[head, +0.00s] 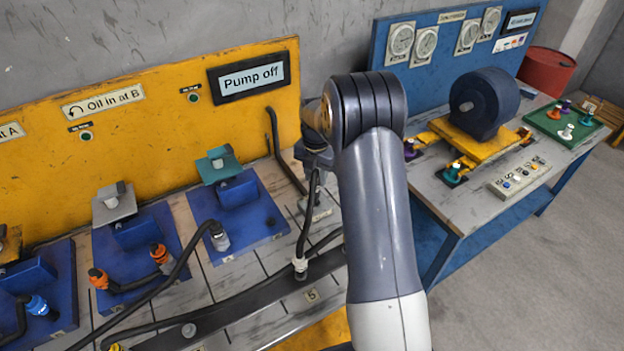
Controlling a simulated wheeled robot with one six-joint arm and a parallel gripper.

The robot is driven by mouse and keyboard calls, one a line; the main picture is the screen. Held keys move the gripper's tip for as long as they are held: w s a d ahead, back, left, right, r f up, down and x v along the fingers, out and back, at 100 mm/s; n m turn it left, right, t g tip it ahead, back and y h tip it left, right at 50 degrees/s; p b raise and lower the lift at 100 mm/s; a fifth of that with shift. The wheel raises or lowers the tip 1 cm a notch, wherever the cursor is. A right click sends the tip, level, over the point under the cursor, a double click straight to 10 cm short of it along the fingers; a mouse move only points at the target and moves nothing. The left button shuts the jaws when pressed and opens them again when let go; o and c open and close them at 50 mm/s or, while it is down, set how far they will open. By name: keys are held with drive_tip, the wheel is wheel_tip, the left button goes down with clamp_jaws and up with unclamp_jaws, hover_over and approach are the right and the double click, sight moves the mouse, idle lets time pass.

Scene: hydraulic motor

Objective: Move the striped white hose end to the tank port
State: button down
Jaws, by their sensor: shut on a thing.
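My gripper (316,160) points down just left of my arm's elbow, above the right end of the yellow bench. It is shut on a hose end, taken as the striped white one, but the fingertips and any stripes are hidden. A thin black hose (306,215) runs down from beside the jaws to a white fitting (300,267), which stands upright at the dark rail. A small grey block (320,207) sits under the gripper, partly behind my arm. I cannot tell which fixture is the tank port.
Blue stations stand on the bench, with an orange hose end (160,254), a blue one (38,306) and a grey one (219,238). A yellow panel (150,150) with a "Pump off" display (252,77) rises behind. A motor table (500,200) stands at right.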

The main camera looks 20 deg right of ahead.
drive_tip(key=shift+f, duration=0.15)
drive_tip(key=shift+f+b, duration=0.6)
drive_tip(key=shift+f, duration=0.05)
drive_tip(key=c, duration=0.9)
unclamp_jaws()
drive_tip(key=shift+r+p, duration=1.95)
drive_tip(key=shift+r, duration=1.15)
